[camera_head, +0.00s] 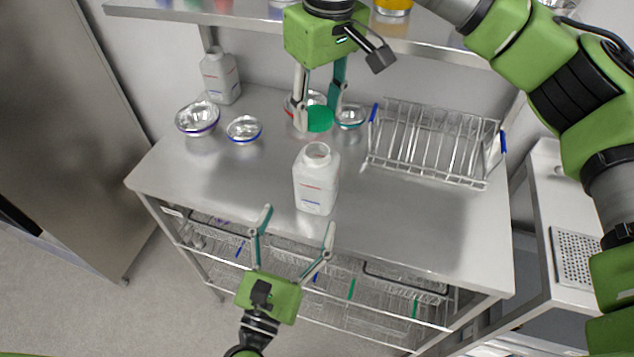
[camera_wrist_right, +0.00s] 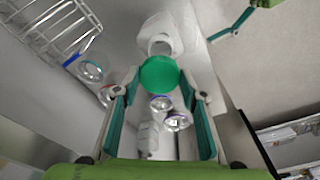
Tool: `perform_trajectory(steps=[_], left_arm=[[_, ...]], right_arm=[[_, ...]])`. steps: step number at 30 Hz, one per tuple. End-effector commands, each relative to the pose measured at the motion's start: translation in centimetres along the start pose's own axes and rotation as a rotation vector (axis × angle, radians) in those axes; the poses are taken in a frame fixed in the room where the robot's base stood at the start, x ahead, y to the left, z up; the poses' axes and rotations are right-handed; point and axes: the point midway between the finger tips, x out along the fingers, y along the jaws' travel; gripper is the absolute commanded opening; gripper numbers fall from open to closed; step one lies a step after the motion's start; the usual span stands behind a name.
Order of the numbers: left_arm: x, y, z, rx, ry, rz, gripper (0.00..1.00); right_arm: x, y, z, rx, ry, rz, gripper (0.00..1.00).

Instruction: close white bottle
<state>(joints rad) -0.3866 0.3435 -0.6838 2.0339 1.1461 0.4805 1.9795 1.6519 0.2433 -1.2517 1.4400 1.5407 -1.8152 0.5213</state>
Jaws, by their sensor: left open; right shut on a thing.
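A white bottle (camera_head: 316,180) stands upright and uncapped on the steel table, its open mouth facing up. It also shows in the right wrist view (camera_wrist_right: 160,36), just beyond the cap. My right gripper (camera_head: 320,121) is shut on a round green cap (camera_head: 319,119), held above the table behind the bottle and apart from its mouth. The cap also shows between the fingers in the right wrist view (camera_wrist_right: 159,75). My left gripper (camera_head: 296,217) is open and empty in front of the table edge, a little short of the bottle.
A second white bottle (camera_head: 220,77) stands at the back left, beside metal bowls (camera_head: 197,117) and (camera_head: 244,129). More bowls (camera_head: 350,116) lie behind the cap. A wire dish rack (camera_head: 435,145) stands at the right. A shelf (camera_head: 240,18) overhangs the back. The front right of the table is clear.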

Motion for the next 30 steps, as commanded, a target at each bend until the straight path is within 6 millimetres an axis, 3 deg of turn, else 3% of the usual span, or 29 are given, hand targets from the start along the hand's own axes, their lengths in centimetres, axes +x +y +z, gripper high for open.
perform_trajectory(steps=[8,21,30], left_arm=[[2.3,0.0,0.1,0.001,-0.003,0.003,0.78],[10.2,0.0,0.1,0.002,-0.003,0.002,0.78],[12.0,0.0,0.0,0.003,-0.001,-0.001,0.78]], right_arm=[[0.0,0.0,0.0,0.000,0.000,0.000,0.30],[0.0,0.0,0.0,0.000,0.000,0.000,0.30],[0.0,0.0,0.0,0.000,0.000,0.000,0.30]])
